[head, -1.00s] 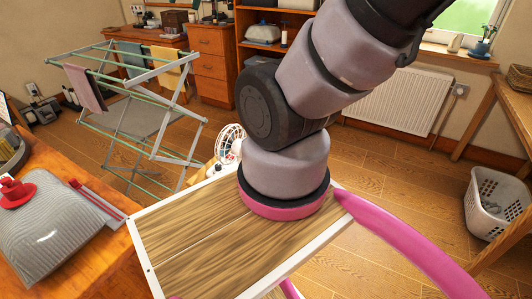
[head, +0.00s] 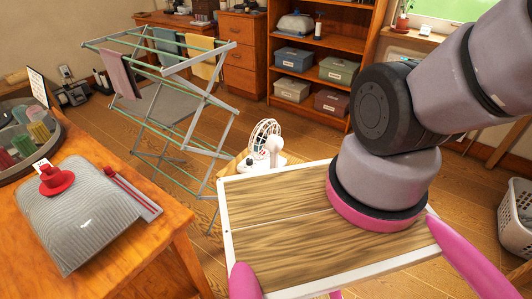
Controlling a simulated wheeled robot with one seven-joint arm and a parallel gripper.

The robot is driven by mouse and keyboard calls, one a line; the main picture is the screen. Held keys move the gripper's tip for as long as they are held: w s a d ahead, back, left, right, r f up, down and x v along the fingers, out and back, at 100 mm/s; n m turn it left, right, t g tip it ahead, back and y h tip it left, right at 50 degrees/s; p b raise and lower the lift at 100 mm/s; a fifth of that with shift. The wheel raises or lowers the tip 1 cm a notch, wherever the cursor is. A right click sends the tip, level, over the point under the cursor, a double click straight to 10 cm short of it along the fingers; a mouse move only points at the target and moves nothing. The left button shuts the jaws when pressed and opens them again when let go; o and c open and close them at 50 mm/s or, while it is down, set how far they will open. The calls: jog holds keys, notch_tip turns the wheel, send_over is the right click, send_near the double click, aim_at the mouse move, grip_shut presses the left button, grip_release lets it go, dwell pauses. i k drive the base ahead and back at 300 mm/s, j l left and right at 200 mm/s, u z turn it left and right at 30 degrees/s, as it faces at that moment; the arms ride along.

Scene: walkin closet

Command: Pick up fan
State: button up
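The fan (head: 265,143) is small and white, with a round wire cage. It stands upright near the middle of the head view, on a low wooden surface (head: 228,170) just beyond my own wooden base top. My base and arm hide much of that surface, but the fan itself shows almost whole. My arm rises to the right of the fan and leaves the picture at the upper right. My gripper is not in the picture, so its place and its fingers cannot be seen.
A drying rack (head: 180,95) with hanging cloths stands left of the fan. Shelves (head: 300,90) stand behind; a white basket (head: 517,225) is at right.

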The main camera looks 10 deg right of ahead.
aim_at(274, 144)
jog(key=i+l, duration=0.15)
jog(key=l, duration=0.2)
jog(key=i+l+z, duration=0.15)
jog(key=l, duration=0.25)
jog(key=i+l, duration=0.15)
jog(key=l, duration=0.2)
jog(key=i+l+z, duration=0.15)
jog(key=i+l, duration=0.1)
jog(key=i, duration=0.1)
